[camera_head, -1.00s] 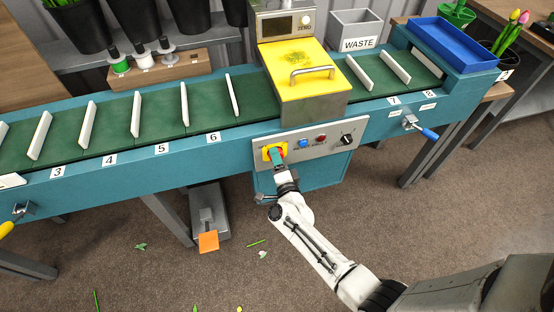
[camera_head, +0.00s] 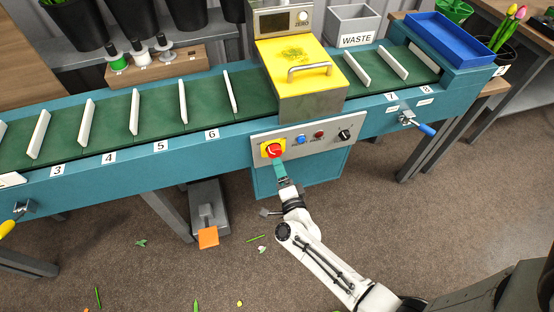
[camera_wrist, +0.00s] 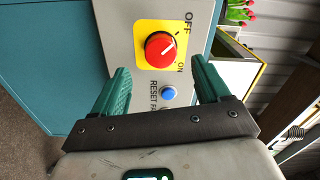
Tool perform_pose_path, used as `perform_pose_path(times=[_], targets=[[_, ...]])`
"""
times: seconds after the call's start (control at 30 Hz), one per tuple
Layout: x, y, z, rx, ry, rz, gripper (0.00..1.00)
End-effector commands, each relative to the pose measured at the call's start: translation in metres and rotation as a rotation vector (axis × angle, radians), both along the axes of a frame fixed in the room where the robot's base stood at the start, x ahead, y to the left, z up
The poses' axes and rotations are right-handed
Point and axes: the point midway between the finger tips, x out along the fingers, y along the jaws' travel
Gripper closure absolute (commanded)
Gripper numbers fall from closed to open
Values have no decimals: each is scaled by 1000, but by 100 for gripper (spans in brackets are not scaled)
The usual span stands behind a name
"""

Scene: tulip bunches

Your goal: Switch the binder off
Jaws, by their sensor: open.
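The binder (camera_head: 298,90) is the machine with a yellow cover over the conveyor's middle. Its grey control panel (camera_head: 320,142) faces me. The red rotary knob on a yellow plate (camera_head: 273,150) sits at the panel's left end. In the wrist view the red knob (camera_wrist: 160,50) is labelled OFF and ON. Its white mark points up and to the right; I cannot tell exactly which label it meets. My gripper (camera_head: 279,170) is just below and in front of the knob. In the wrist view my gripper (camera_wrist: 160,72) has its green fingers apart, with nothing between them, and the knob stands beyond the tips.
A blue button (camera_wrist: 168,93) is beside the knob. A red button (camera_head: 319,134) and a black knob (camera_head: 344,134) are further right on the panel. The conveyor (camera_head: 130,158) runs across. An orange foot pedal (camera_head: 208,237) is on the floor at lower left.

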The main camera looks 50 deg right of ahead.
Motion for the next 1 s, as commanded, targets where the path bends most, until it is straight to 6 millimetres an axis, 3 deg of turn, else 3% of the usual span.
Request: perform_pose_path(times=[0.1,0.3,1.0], targets=[[-18,12,0,0,1,0,24],[-33,22,0,0,0,0,24],[-36,24,0,0,0,0,24]])
